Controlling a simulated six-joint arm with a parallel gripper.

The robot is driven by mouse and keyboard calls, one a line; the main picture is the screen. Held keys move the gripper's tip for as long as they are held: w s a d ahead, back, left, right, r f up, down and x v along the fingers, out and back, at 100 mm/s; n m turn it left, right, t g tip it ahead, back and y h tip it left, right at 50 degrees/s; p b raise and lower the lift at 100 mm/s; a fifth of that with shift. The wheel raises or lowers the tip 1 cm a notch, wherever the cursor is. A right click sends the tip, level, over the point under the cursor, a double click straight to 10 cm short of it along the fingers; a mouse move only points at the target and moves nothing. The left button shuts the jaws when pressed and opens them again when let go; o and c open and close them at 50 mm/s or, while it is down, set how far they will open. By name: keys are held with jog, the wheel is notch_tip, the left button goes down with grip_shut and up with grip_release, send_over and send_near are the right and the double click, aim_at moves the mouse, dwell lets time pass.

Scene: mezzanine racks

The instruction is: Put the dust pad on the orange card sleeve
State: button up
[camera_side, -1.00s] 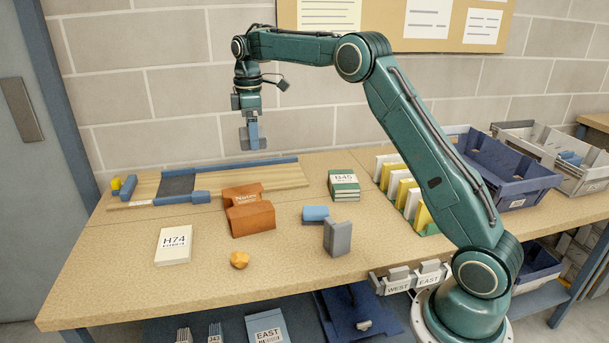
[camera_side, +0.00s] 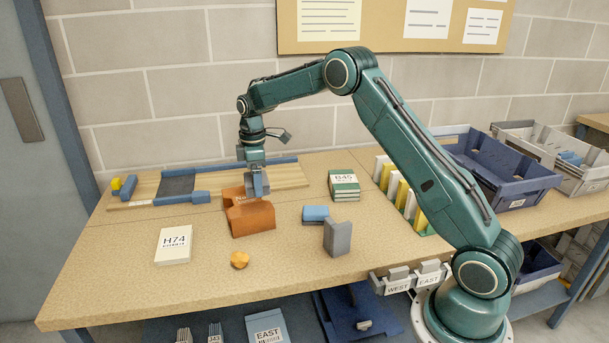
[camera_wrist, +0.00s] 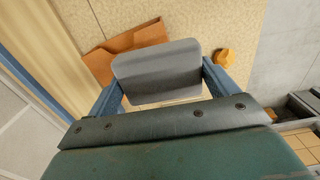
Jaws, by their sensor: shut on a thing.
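The dust pad (camera_wrist: 157,70) is a grey rounded block held between the two blue fingers of my gripper (camera_wrist: 160,82) in the wrist view. My gripper (camera_side: 258,184), shut on the pad (camera_side: 249,185), is low over the back part of the sleeve. In the wrist view the sleeve (camera_wrist: 133,38) shows beyond the pad, partly covered by it. I cannot tell whether the pad touches the sleeve.
A white H74 box (camera_side: 174,245), an orange lump (camera_side: 239,260), a blue block (camera_side: 315,214) and an upright grey block (camera_side: 337,238) surround the sleeve. Behind is a wooden board with blue rails (camera_side: 290,176). Green-and-white B45 stack (camera_side: 344,186) stands right.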

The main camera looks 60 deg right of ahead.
aim_at(259, 209)
jog(key=shift+f, duration=3.35)
jog(key=shift+f, duration=0.1)
jog(key=o, duration=0.8)
notch_tip(259, 209, up, 11)
jog(key=shift+r, duration=0.65)
